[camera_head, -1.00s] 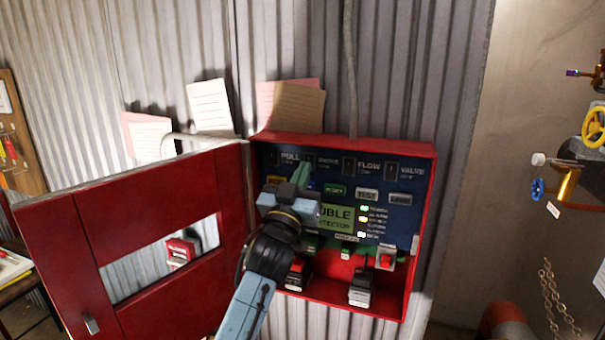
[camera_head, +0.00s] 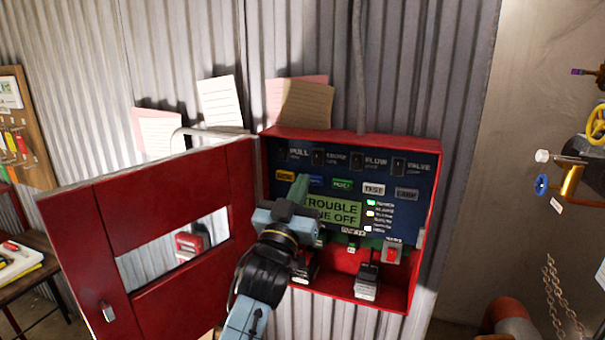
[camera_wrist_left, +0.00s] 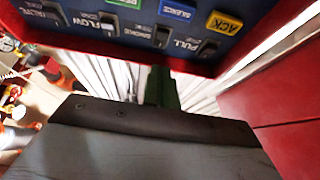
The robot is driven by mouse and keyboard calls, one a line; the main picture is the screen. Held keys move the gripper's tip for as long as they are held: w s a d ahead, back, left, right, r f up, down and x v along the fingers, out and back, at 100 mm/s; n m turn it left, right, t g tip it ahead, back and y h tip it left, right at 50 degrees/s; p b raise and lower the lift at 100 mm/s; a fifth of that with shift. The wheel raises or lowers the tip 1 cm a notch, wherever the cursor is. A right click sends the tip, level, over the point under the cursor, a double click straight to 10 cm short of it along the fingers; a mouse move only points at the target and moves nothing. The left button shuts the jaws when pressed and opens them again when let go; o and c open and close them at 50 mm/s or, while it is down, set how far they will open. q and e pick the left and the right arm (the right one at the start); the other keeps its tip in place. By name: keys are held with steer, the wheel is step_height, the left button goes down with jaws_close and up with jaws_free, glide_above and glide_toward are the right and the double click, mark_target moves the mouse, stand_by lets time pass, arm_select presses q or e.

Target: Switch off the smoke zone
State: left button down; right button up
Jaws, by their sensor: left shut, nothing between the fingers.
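The red alarm panel (camera_head: 427,240) is open on the corrugated wall. Along its top, four-labelled rocker switches include the smoke switch (camera_head: 319,157), between PULL (camera_head: 282,158) and FLOW (camera_head: 357,160). The smoke switch also shows in the left wrist view (camera_wrist_left: 162,36); its position is hard to read. The green display (camera_head: 345,212) reads TROUBLE, with a second line ending "NE OFF", partly hidden. My left gripper (camera_head: 299,187) has green fingers, shut and empty, in front of the panel below the switch row; the fingers also show in the wrist view (camera_wrist_left: 160,88). My right gripper is not in view.
The red panel door (camera_head: 85,225) stands open to the left, close to my left arm. Buttons, lit lamps (camera_head: 371,203) and batteries (camera_head: 367,283) sit below the switches. Paper notes (camera_head: 220,102) are above. Valves (camera_head: 596,122) and a chain (camera_head: 552,290) are at right.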

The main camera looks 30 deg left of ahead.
arm_select(q)
steer(key=s+d+f+b, duration=0.1)
steer(key=s+f+b, duration=0.1)
steer(key=s+f, duration=0.2)
steer(key=shift+s+f, duration=0.3)
steer(key=shift+f, duration=0.6)
steer(key=shift+d, duration=0.1)
